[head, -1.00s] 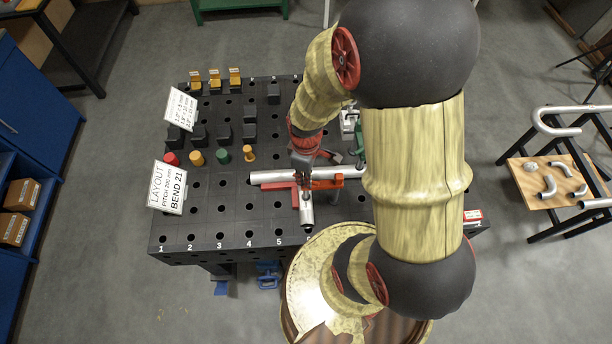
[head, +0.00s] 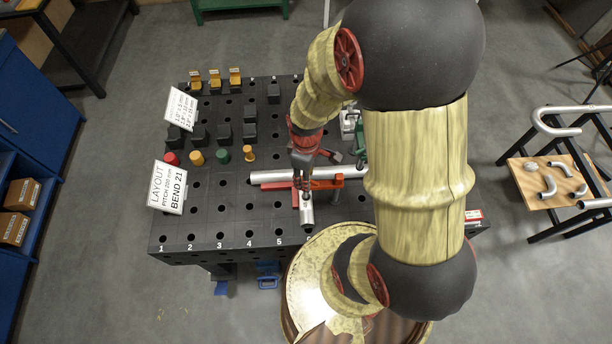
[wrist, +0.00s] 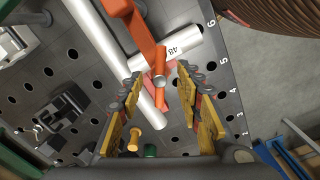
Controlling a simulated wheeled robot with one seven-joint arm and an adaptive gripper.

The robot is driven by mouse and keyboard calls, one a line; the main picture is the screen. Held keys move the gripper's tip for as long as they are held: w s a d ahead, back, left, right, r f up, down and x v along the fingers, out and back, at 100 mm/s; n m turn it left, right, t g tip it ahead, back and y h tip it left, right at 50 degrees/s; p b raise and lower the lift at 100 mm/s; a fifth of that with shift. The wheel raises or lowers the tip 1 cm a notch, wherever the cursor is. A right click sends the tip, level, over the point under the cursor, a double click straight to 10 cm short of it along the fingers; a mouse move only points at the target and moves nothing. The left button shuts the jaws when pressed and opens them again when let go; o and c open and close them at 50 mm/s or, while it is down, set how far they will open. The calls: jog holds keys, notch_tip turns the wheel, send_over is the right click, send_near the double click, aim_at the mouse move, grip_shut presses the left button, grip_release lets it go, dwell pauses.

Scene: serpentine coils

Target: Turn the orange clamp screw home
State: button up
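The orange clamp (head: 326,184) sits on the black fixture table beside the pipes, and its arm also shows in the wrist view (wrist: 138,30). Its orange screw (wrist: 160,62), with a grey round end, shows between my fingertips in the wrist view. My gripper (wrist: 160,76) is open, with one finger on each side of the screw and visible gaps. In the head view my gripper (head: 305,182) is over the clamp and partly hides it. A short pipe marked 48 (wrist: 178,50) lies by the screw. A long pipe (head: 270,177) runs beside the clamp.
The black table (head: 215,225) has a grid of holes and is bare at its front left. Red, yellow, green and orange pegs (head: 222,155) and black blocks (head: 224,132) stand at the left. A layout sign (head: 168,188) stands at the left edge.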

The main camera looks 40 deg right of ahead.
notch_tip(320, 180, up, 12)
jog(key=shift+f, duration=0.25)
jog(key=shift+c, duration=0.4)
